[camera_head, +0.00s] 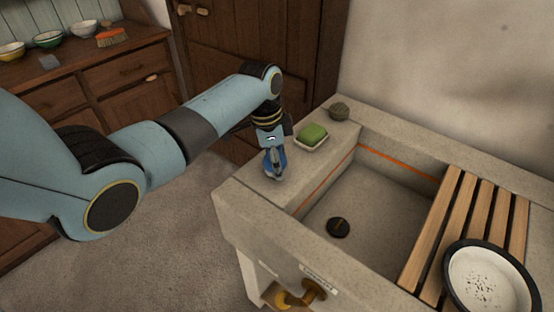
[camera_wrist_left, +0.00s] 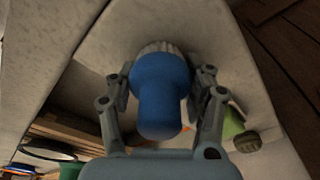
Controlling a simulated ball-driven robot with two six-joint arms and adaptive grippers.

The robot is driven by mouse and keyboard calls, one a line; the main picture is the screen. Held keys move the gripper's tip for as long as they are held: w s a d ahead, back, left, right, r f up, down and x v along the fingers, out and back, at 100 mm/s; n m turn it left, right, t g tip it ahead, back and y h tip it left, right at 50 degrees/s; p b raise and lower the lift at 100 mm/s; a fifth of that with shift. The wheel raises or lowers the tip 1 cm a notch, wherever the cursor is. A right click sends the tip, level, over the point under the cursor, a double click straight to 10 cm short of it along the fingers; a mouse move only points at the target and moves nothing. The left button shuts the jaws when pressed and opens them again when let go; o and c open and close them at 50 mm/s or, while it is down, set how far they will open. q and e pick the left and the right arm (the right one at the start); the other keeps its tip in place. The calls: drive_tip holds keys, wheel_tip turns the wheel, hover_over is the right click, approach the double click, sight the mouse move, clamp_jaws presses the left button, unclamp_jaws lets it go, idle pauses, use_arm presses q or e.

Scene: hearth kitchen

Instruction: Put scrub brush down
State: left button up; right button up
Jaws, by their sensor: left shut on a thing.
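The scrub brush (camera_head: 281,160) has a blue knob handle. Its pale bristles (camera_wrist_left: 158,47) show in the left wrist view, pointing away from the palm. My left gripper (camera_head: 273,157) is shut on the blue handle (camera_wrist_left: 160,95), one finger on each side. The brush is upright at the left ledge of the stone sink (camera_head: 240,195). I cannot tell whether the bristles touch the stone. My right gripper is not in view.
A green soap on a pale dish (camera_head: 312,136) and a round dark scourer (camera_head: 339,111) sit behind on the ledge. A slatted wooden rack (camera_head: 440,235) and a dark-rimmed white bowl (camera_head: 490,283) are at the right. The front part of the left ledge is bare.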

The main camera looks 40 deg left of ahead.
use_arm(q)
drive_tip(key=shift+f, duration=0.4)
drive_tip(key=o, duration=0.8)
drive_tip(key=shift+f, duration=0.1)
drive_tip(key=shift+c, duration=0.2)
drive_tip(key=o, duration=0.5)
drive_tip(key=shift+b, duration=0.75)
drive_tip(key=r, duration=0.3)
drive_tip(key=s+r, duration=0.1)
drive_tip(key=r, duration=0.2)
drive_tip(key=r+p, duration=0.1)
drive_tip(key=r, duration=0.3)
drive_tip(key=shift+s+a+r, duration=0.1)
drive_tip(key=shift+s+a, duration=0.1)
drive_tip(key=shift+s, duration=0.05)
drive_tip(key=shift+s+r, duration=0.1)
drive_tip(key=shift+r, duration=0.45)
